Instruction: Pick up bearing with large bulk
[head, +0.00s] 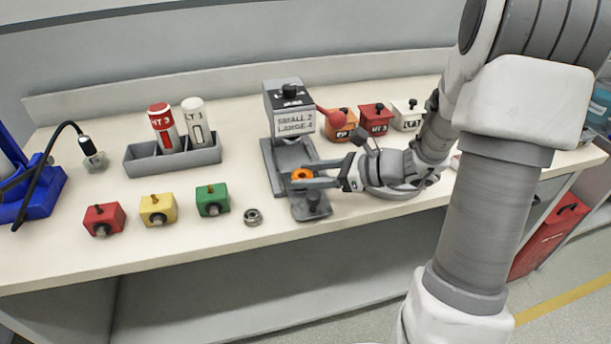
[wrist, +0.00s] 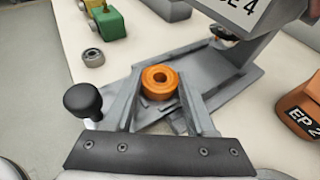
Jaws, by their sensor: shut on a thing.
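An orange ring-shaped bearing (head: 296,175) lies between the two finger ends of my gripper (head: 303,175), in front of the grey press. In the wrist view the orange bearing (wrist: 160,93) has a round centre hole and sits upright between the fingers. My gripper (wrist: 160,86) is shut on it. Whether it rests on the press base or is lifted is hard to tell. A smaller grey metal bearing (head: 253,217) lies on the bench left of the press. It also shows in the wrist view (wrist: 93,58).
The grey press (head: 290,110), labelled "SMALL 2 LARGE 4", stands behind, with a black-knobbed part (head: 312,206) at its front. Red (head: 104,220), yellow (head: 158,210) and green (head: 212,200) blocks stand left. A grey holder (head: 172,160) carries two tubes. Several labelled boxes stand at right.

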